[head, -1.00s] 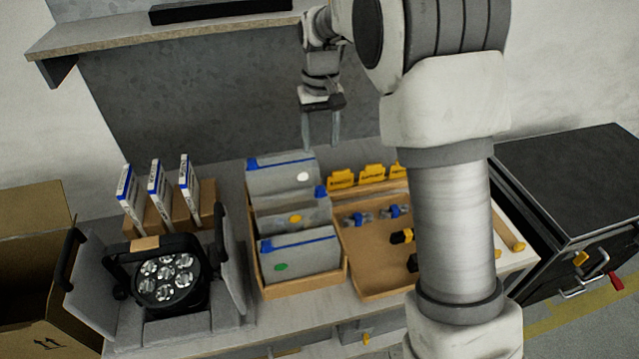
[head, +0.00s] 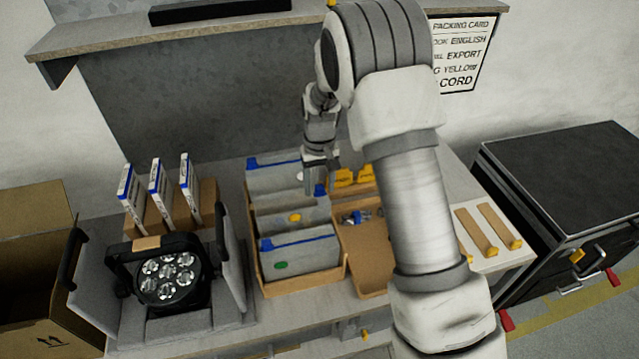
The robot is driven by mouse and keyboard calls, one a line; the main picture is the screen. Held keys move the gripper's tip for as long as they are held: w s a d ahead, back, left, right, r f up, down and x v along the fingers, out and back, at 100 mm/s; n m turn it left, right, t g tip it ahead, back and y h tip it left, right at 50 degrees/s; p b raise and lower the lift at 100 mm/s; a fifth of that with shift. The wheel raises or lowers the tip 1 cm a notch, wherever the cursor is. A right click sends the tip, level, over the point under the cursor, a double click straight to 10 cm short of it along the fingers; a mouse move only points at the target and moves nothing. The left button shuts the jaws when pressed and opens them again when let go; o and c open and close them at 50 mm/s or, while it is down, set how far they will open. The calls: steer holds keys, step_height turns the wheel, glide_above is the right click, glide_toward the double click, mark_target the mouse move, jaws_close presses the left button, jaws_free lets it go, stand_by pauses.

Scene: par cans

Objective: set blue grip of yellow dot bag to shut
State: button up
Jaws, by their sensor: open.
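The yellow dot bag (head: 272,222) is the middle of three grey bags standing in a cardboard tray (head: 303,287). Its yellow dot (head: 295,217) faces me. Its blue grip (head: 320,190) shows at the right end of the bag's top edge. On the other two bags the blue grip is at the left end. My gripper (head: 321,187) points down, open, with its fingertips at or just above the blue grip. I cannot tell whether they touch it. The gripper covers the right part of the white dot bag (head: 268,178) behind.
The green dot bag (head: 310,257) stands in front. A brown tray with blue clips (head: 356,217) and yellow-tabbed cards (head: 344,177) lie close on the right, partly behind my arm. A par can light (head: 168,279) in grey foam and upright white boxes (head: 158,188) are on the left.

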jaws_close()
stand_by(1.4)
